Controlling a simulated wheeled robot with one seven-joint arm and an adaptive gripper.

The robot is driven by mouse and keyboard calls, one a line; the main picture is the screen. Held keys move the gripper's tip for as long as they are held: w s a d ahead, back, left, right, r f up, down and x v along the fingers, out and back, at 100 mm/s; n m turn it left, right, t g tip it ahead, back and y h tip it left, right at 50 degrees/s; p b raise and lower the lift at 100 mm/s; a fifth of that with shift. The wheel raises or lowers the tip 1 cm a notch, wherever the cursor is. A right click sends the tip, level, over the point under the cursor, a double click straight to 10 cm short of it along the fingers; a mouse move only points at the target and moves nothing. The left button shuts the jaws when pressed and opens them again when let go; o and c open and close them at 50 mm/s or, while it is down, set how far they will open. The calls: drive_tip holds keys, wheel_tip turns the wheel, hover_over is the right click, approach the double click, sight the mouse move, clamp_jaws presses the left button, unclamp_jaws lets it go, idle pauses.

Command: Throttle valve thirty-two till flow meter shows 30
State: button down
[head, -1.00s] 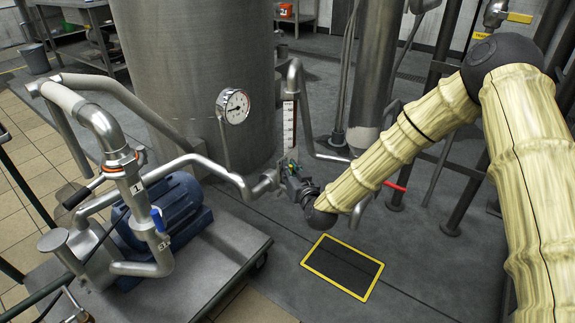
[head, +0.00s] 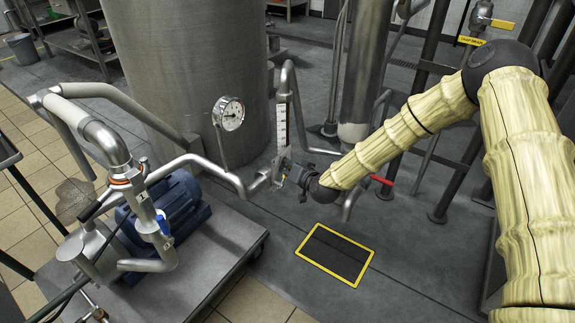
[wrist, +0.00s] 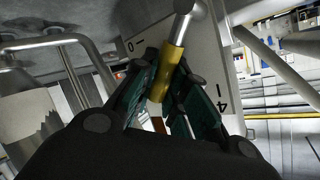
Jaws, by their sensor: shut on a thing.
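My gripper (head: 283,171) is at the pipe junction below the white scale. In the wrist view its dark green fingers (wrist: 168,90) are shut on a yellow-sleeved valve handle (wrist: 172,68) with a metal stem. No number thirty-two is readable on it. A tall white scale plate (head: 282,125) with dark marks stands just above my gripper; it appears to be the flow meter.
A round dial gauge (head: 229,113) stands left of the scale. A red handle (head: 382,180) is right of my gripper. A yellow-framed floor panel (head: 336,254) lies in front.

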drive_tip(key=shift+d+f, duration=0.1)
idle(0.3)
drive_tip(key=c, duration=1.4)
unclamp_jaws()
drive_tip(key=v, duration=1.2)
